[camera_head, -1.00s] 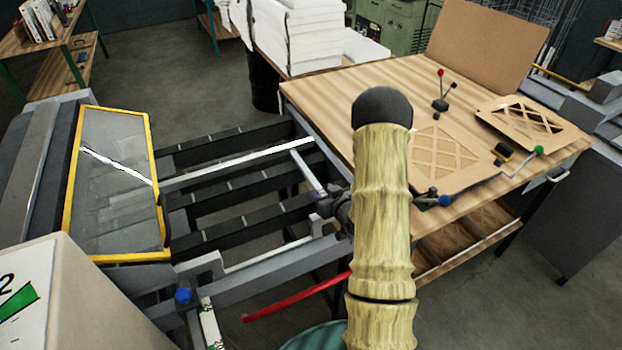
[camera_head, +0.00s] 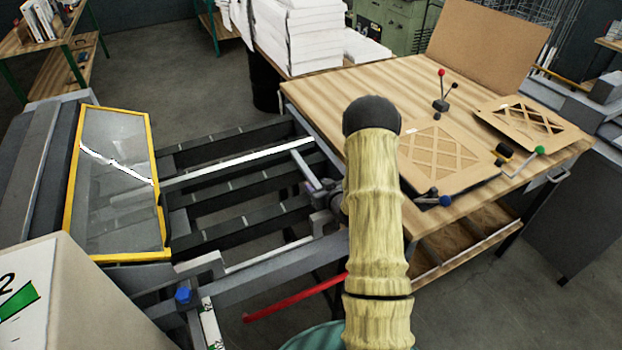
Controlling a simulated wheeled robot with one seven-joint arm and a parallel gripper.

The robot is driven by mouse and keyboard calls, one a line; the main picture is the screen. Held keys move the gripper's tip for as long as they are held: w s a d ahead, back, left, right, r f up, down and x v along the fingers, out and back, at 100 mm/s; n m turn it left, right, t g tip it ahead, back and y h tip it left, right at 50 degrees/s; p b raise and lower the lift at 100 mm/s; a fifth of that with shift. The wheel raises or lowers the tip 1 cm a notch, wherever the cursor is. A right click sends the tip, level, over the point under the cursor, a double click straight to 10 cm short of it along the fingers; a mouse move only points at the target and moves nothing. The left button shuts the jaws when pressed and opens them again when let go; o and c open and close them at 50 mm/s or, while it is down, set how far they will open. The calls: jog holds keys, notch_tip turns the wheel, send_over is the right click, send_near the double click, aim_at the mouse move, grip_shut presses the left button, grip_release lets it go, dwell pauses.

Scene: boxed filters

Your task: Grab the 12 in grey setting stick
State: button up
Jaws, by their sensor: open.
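I cannot pick out a 12 in grey setting stick with certainty. My arm rises up the middle of the view in a pale ribbed sleeve with a dark rounded end. My gripper is not visible, so its place relative to the stick does not show. The arm hides part of the wooden table (camera_head: 345,92) and part of the machine beside it. A long pale grey bar (camera_head: 235,165) lies across the dark rails left of the arm and looks like part of the machine.
Latticed boards (camera_head: 440,152) lie on the table, near a small lever stand (camera_head: 440,104) and rods with a blue knob (camera_head: 446,201) and a green knob (camera_head: 540,150). White paper stacks (camera_head: 310,35) stand behind. A yellow-framed panel (camera_head: 115,180) and a red bar (camera_head: 295,298) flank the rails.

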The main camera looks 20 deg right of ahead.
jog(key=shift+c, duration=0.3)
grip_shut()
jog(key=shift+r, duration=0.1)
notch_tip(320, 180, up, 10)
jog(key=p, duration=0.5)
